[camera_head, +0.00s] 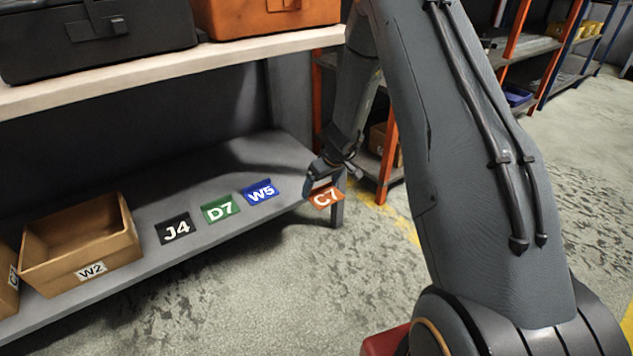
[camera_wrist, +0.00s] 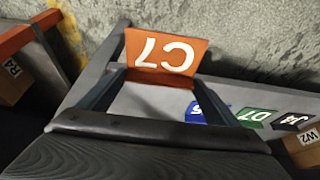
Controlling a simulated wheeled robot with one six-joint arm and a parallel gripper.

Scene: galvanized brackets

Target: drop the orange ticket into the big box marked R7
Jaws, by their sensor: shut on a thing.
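The orange ticket (camera_head: 326,197), marked C7, is in my gripper (camera_head: 322,178), just off the right end of the grey lower shelf. In the wrist view the orange ticket (camera_wrist: 165,50) shows upside down, between the two fingers of my gripper (camera_wrist: 158,68), which are shut on it. No box with a readable R7 mark shows. A brown box (camera_wrist: 14,84) at the left of the wrist view has a label that seems to read R4. In the head view a brown box (camera_head: 385,145) stands on a rack behind my arm, its label not visible.
Black J4 (camera_head: 174,229), green D7 (camera_head: 221,207) and blue W5 (camera_head: 261,191) tickets lie on the grey shelf (camera_head: 150,275). An open W2 box (camera_head: 82,240) stands at its left. An orange rack post (camera_head: 388,155) rises behind my gripper. Concrete floor lies in front.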

